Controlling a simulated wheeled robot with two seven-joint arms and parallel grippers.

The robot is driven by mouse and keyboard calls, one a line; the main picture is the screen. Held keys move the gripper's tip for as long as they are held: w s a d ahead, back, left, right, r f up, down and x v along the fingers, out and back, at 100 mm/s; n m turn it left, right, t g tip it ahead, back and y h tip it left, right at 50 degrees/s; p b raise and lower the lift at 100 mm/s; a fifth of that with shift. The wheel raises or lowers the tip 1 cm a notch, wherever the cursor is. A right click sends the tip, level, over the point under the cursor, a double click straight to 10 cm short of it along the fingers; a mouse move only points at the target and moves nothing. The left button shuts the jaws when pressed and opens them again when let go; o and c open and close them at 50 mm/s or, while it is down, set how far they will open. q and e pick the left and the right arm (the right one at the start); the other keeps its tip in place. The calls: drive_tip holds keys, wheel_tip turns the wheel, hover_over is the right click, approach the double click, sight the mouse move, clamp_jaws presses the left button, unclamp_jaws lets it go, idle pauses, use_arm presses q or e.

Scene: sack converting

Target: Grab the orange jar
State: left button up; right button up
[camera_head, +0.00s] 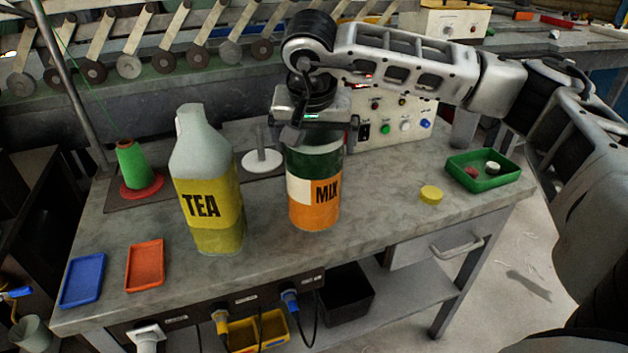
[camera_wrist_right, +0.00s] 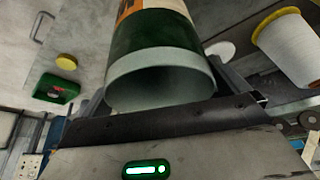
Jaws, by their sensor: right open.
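The orange jar (camera_head: 315,213) stands upright on the bench, with an orange lower part, a white and orange "MIX" label, a dark green band and a pale open rim. In the right wrist view its pale rim (camera_wrist_right: 160,75) faces the camera. My right gripper (camera_head: 314,138) is over the jar's top from above. Its fingers are apart, one on each side of the rim, and I cannot tell whether they touch it. My left gripper is not in view.
A tall "TEA" jug (camera_head: 207,190) stands close left of the jar. A control box (camera_head: 395,122) is behind. A yellow lid (camera_head: 431,195) and green tray (camera_head: 483,171) are at right. Blue (camera_head: 82,280) and red (camera_head: 145,266) trays and a green spool (camera_head: 134,166) are at left.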

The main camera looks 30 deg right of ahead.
drive_tip(key=c, duration=1.2)
drive_tip(key=shift+c, duration=0.2)
drive_tip(key=shift+r, duration=0.15)
drive_tip(key=shift+r, duration=0.65)
drive_tip(key=v, duration=0.3)
drive_tip(key=a+v, duration=0.1)
drive_tip(key=v, duration=0.2)
drive_tip(key=s+v, duration=0.1)
drive_tip(key=v, duration=0.2)
drive_tip(key=shift+a+f, duration=0.25)
drive_tip(key=shift+a, duration=0.1)
drive_tip(key=s+a+r, duration=0.3)
drive_tip(key=s+a, duration=0.3)
drive_tip(key=shift+r+p, duration=0.35)
drive_tip(key=shift+p, duration=0.05)
